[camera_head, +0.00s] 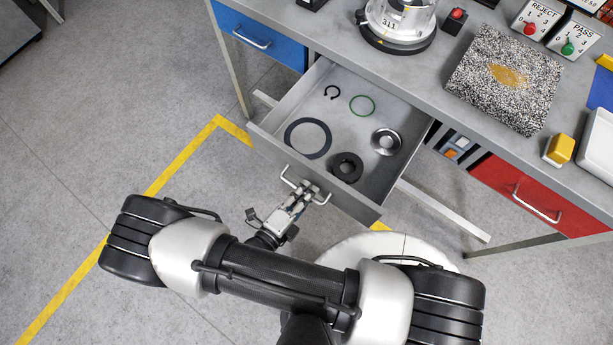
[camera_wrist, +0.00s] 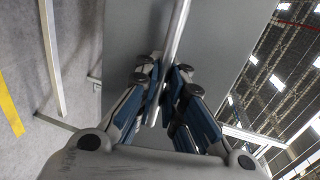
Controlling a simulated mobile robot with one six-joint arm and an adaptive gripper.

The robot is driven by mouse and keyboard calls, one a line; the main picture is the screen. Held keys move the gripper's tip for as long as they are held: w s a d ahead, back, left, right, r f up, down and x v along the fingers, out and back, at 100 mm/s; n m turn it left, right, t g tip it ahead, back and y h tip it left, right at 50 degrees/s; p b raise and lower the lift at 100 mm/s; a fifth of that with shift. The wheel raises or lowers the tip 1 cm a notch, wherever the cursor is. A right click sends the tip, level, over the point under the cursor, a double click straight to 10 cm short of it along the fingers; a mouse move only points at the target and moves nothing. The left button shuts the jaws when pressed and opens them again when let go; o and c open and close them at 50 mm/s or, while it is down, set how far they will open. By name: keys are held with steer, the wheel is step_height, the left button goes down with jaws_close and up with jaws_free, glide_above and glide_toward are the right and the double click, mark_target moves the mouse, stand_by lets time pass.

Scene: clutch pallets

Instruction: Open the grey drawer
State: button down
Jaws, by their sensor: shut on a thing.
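The grey drawer (camera_head: 270,142) is pulled well out from under the bench in the head view. Inside it lie a small black clip ring, a green ring, a large dark flat ring, a black round part and a silver metal part. My gripper (camera_head: 308,190) is at the drawer's front, shut on the metal bar handle (camera_head: 289,179). In the wrist view the fingers (camera_wrist: 164,90) close around the handle bar (camera_wrist: 178,30), against the grey drawer front (camera_wrist: 125,45).
A blue drawer (camera_head: 262,38) is on the left and a red drawer (camera_head: 520,193) on the right, both shut. The grey bench (camera_head: 335,40) carries a speckled stone block (camera_head: 503,75), a round machine (camera_head: 400,22) and buttons. Yellow tape (camera_head: 180,160) marks the open floor.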

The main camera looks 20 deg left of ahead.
steer(key=shift+r, duration=0.15)
steer(key=c, duration=1.7)
jaws_free()
steer(key=v, duration=1.2)
